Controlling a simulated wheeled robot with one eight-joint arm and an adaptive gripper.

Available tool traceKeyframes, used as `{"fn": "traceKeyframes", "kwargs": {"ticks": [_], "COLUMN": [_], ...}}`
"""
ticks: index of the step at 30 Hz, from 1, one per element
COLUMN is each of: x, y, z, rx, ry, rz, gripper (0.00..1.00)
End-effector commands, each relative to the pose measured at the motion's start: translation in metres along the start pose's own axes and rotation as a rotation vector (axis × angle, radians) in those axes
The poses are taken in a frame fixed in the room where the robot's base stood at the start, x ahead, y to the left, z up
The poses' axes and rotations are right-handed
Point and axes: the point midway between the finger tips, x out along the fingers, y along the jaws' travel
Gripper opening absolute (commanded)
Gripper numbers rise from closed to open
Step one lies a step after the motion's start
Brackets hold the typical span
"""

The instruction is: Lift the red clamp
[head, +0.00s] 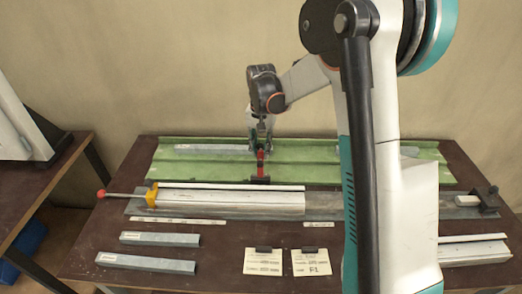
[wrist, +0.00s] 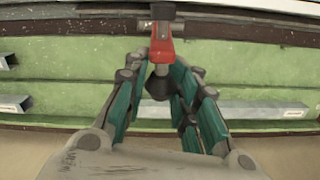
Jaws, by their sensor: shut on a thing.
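The red clamp (head: 261,164) stands upright at the front edge of the green tray at the back of the bench. In the wrist view its red body (wrist: 161,50) lies between the fingers, with a dark knob or pad (wrist: 159,86) at its near end and a dark bar across its far end. My gripper (head: 262,137) is above the green tray, shut on the clamp's upper part. In the wrist view the teal finger pads of my gripper (wrist: 160,80) flank the clamp on both sides. The exact contact is partly hidden.
Metal profiles lie on the green tray (head: 400,172). In front is a long rail with a yellow block (head: 151,194) and red-knobbed rod. Two grey profiles (head: 146,263) and two paper cards (head: 311,262) lie nearer. My arm hides part of the right side.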

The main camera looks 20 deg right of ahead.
Motion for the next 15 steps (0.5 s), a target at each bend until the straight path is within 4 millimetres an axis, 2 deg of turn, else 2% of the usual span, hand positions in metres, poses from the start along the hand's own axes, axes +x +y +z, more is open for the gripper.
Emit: {"fn": "traceKeyframes", "kwargs": {"ticks": [4,15], "x": [0.0023,0.0032], "y": [-0.0025,-0.0032], "z": [-0.0069,-0.0092], "rx": [0.002,0.002], "ry": [-0.049,-0.090], "rz": [0.007,0.016], "gripper": [0.00,0.00]}}
